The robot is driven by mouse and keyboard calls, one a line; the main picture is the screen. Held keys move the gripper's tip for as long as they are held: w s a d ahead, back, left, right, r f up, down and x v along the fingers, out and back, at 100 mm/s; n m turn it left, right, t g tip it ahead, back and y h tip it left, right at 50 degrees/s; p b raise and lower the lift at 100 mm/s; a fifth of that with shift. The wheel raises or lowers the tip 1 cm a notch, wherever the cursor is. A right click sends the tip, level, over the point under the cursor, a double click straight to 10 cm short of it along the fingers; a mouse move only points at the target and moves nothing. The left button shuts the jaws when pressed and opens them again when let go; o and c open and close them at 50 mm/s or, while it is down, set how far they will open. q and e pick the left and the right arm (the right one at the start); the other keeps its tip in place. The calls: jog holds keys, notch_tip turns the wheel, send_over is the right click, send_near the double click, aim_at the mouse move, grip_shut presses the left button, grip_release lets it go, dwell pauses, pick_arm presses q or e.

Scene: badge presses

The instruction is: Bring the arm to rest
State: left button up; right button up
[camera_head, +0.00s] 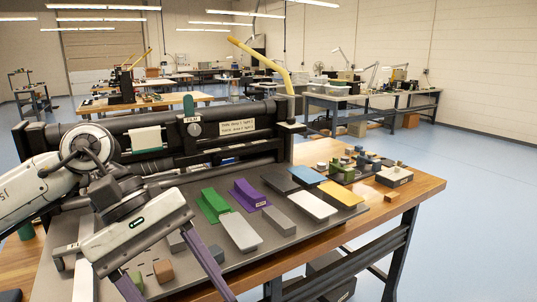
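My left arm comes in from the left and reaches over the front left of the grey board (285,232) on the wooden table. My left gripper (183,294) points down toward the bottom edge of the picture. Its two dark fingers are spread wide apart, and their tips run to the picture's edge. I see nothing held between them. A small brown block (163,271) shows between the fingers, lying on the board. My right gripper is not in view.
A large black roller machine (195,128) stands behind the board. Green (212,205), purple (248,193), white (312,206), blue (307,175) and yellow (341,193) pieces lie on the board. Small parts (360,162) crowd the table's right side. Blue floor (470,210) is clear beyond.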

pick_arm(q)
jog(key=s+d+r+n+g+h, duration=0.1)
jog(key=s+d+r+n+h, duration=0.15)
jog(key=d+n+h, duration=1.15)
jog(key=w+a+f+n+t+y, duration=0.1)
jog(key=w+a+f+n+t, duration=0.3)
jog(key=n+t, duration=0.65)
jog(key=w+a+f+n+t+y, duration=0.1)
jog(key=w+f+n+t+y, duration=0.15)
jog(key=w+n+t, duration=0.85)
jog(key=s+a+f+n+y, duration=0.2)
jog(key=a+f+n+y, duration=0.1)
jog(key=f+n, duration=0.3)
jog(key=s+a+f+n+y, duration=0.1)
jog(key=a+f+n+y, duration=0.25)
jog(key=f+n, duration=0.3)
jog(key=s+a+f+n+g+y, duration=0.4)
jog(key=s+f+n, duration=0.3)
jog(key=s+f, duration=0.3)
jog(key=s+a+f+n+g+y, duration=0.3)
jog(key=s+a+f+n+g, duration=0.2)
jog(key=s+f, duration=0.5)
notch_tip(320, 180, down, 6)
jog(key=shift+s+a+f+n+y, duration=0.2)
jog(key=shift+n+y, duration=0.2)
jog(key=shift+n, duration=0.7)
